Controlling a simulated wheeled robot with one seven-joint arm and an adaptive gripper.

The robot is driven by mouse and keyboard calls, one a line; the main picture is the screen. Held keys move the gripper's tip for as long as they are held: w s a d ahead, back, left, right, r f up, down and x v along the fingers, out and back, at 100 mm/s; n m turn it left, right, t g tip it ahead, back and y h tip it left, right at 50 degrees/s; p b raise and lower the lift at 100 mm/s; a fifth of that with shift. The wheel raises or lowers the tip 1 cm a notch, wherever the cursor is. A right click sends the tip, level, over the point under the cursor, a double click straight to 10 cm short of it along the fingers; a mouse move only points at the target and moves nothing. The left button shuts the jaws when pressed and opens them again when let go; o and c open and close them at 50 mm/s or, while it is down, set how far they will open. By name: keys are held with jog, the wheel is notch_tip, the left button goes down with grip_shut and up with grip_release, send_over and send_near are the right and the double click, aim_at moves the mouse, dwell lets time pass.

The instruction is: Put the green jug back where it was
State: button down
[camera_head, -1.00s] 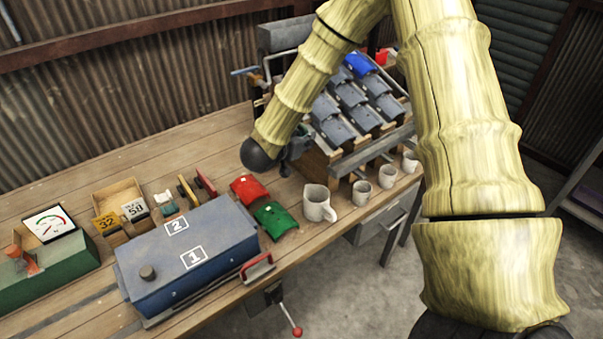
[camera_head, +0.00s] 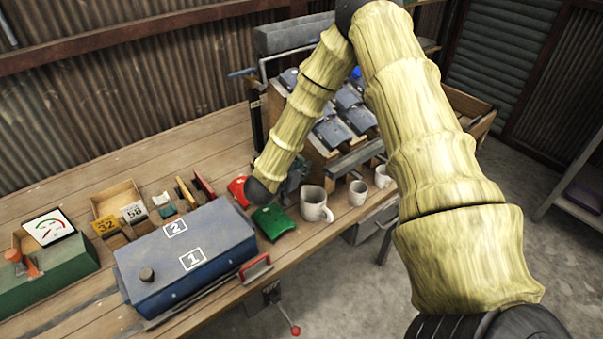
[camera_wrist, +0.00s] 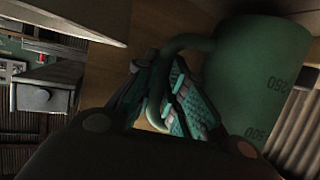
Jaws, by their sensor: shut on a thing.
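The green jug (camera_wrist: 255,75) fills the upper right of the wrist view, lying tilted in the picture, with marks 250 and 500 on its side. My gripper (camera_wrist: 160,95) is shut on the jug's curved handle, between its teal-padded fingers. In the head view my wrist end hangs over the bench, by the red and green curved pieces. My gripper there is mostly hidden behind the wrist, and I cannot clearly make out the jug.
A white mug (camera_head: 315,205) and smaller cups (camera_head: 357,192) stand along the bench's front edge. A green curved piece (camera_head: 272,221) lies beside a blue box (camera_head: 185,255). A rack of grey curved pieces (camera_head: 331,131) stands behind. The bench's back left (camera_head: 150,150) is clear.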

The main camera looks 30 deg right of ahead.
notch_tip(320, 180, down, 2)
jog(key=shift+p, duration=0.45)
jog(key=shift+f, duration=0.45)
jog(key=c, duration=1.5)
grip_release()
jog(key=shift+r+b, duration=0.15)
jog(key=shift+b, duration=0.25)
jog(key=b+v, duration=0.3)
jog(key=v, duration=0.7)
jog(key=shift+s+a, duration=0.3)
jog(key=shift+s, duration=0.05)
